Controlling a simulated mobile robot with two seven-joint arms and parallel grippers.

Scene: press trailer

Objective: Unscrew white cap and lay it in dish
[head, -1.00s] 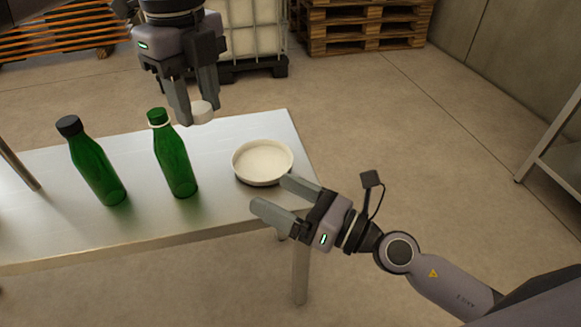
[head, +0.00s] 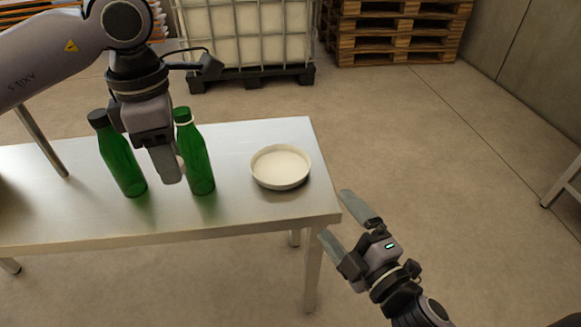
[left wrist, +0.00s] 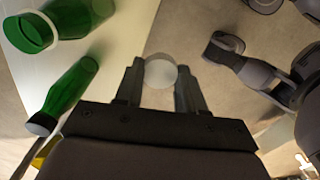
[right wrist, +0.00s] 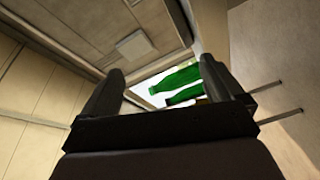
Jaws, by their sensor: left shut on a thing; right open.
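My left gripper (head: 168,172) is shut on the white cap (left wrist: 161,72), which shows between its fingertips in the left wrist view. In the head view the gripper hangs over the table between two green bottles, and the cap is mostly hidden behind a finger. The right-hand bottle (head: 197,160) stands upright with a green top and a white ring at its neck. The other bottle (head: 123,168) stands upright with a black cap. The white round dish (head: 281,185) sits empty near the table's right end. My right gripper (head: 333,214) is open and empty, off the table's right end.
The metal table (head: 232,207) has clear surface around the dish and along its front. A caged white tank (head: 245,35) and wooden pallets (head: 395,35) stand on the floor behind. A shelf edge (head: 565,183) shows at the far right. Open floor lies right of the table.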

